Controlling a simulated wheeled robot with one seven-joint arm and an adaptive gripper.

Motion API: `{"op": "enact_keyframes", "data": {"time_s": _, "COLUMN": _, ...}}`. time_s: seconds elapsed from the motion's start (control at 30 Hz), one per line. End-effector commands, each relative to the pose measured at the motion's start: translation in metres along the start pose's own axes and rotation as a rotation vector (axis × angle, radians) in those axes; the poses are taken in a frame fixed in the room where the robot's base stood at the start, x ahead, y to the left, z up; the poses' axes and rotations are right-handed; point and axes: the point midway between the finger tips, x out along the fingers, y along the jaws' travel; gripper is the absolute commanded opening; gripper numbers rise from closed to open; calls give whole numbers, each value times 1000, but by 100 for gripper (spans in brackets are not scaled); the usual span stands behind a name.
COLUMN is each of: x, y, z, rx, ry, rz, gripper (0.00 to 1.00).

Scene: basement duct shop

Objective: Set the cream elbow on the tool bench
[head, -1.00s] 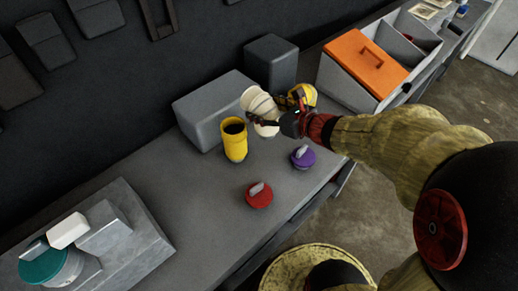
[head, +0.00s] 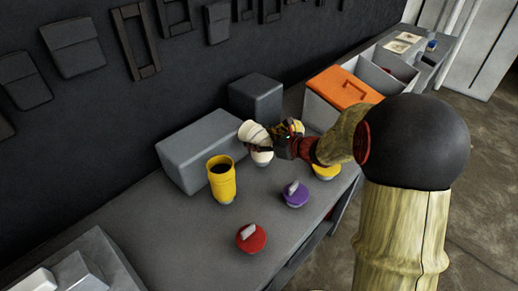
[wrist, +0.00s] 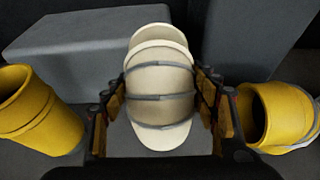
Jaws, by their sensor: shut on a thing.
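The cream elbow (head: 254,136), ringed with grey bands, is in my gripper (head: 268,142) near the back of the grey tool bench (head: 165,235). In the wrist view the cream elbow (wrist: 160,95) sits between the two fingers of my gripper (wrist: 163,85), which are shut on its sides. Its curved mouth points away at the top. I cannot tell whether its lower end touches the bench top.
A yellow tube (head: 221,182) stands left of the elbow; a yellow fitting (wrist: 278,115) is close on the right. Grey blocks (head: 200,148) (head: 256,98) stand behind. Red (head: 251,238) and purple (head: 294,194) knobbed discs lie in front. An orange-lidded box (head: 342,88) is at right.

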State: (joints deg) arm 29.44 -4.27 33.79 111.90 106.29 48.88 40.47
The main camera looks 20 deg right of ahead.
Motion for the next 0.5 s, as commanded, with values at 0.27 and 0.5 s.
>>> {"op": "enact_keyframes", "data": {"time_s": 0.27, "x": 16, "y": -7, "z": -29, "rx": 2, "ry": 1, "rz": 0, "gripper": 28}}
{"op": "enact_keyframes", "data": {"time_s": 0.5, "x": 19, "y": -7, "z": -34, "rx": 0, "ry": -1, "rz": -1, "gripper": 28}}
